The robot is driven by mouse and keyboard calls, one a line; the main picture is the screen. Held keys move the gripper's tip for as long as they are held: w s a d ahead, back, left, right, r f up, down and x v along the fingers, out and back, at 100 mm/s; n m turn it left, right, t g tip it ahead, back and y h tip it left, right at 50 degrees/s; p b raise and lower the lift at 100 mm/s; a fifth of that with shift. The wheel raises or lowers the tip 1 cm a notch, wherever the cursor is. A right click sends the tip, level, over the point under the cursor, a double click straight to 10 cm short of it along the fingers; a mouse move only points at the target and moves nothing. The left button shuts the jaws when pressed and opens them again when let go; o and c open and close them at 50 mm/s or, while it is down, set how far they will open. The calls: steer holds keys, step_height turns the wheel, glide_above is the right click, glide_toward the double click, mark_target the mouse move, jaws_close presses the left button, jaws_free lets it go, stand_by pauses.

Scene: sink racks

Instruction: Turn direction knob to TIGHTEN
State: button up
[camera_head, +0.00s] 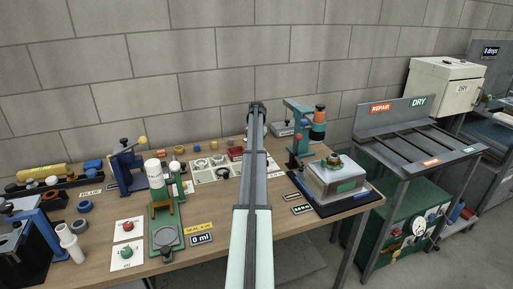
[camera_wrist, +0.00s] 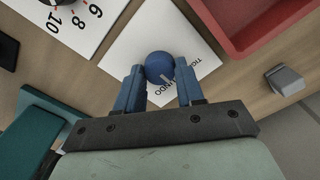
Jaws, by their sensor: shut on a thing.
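The direction knob (camera_wrist: 159,67) is blue and round in the wrist view. It sits on a white card (camera_wrist: 142,36) on the wooden bench. A pale pointer mark on the knob points to the lower right, toward partly hidden lettering; "TIG" and "NDO" can be made out. My gripper (camera_wrist: 160,88) has its two blue fingers on either side of the knob, shut on it. The fingers and the knob cover part of the card. In the head view my own arm reaches across the bench, and I cannot make out the knob or fingertips there.
In the wrist view, a red tray (camera_wrist: 270,28) lies at upper right and a grey block (camera_wrist: 286,80) at right. A numbered dial card (camera_wrist: 75,22) is at upper left. In the head view, a teal press (camera_head: 298,130) stands right of my arm.

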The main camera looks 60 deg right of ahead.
steer(key=n, duration=0.3)
steer(key=shift+n, duration=2.2)
steer(key=o, duration=1)
steer(key=shift+o, duration=0.2)
step_height(320, 180, up, 14)
steer(key=shift+f, duration=0.1)
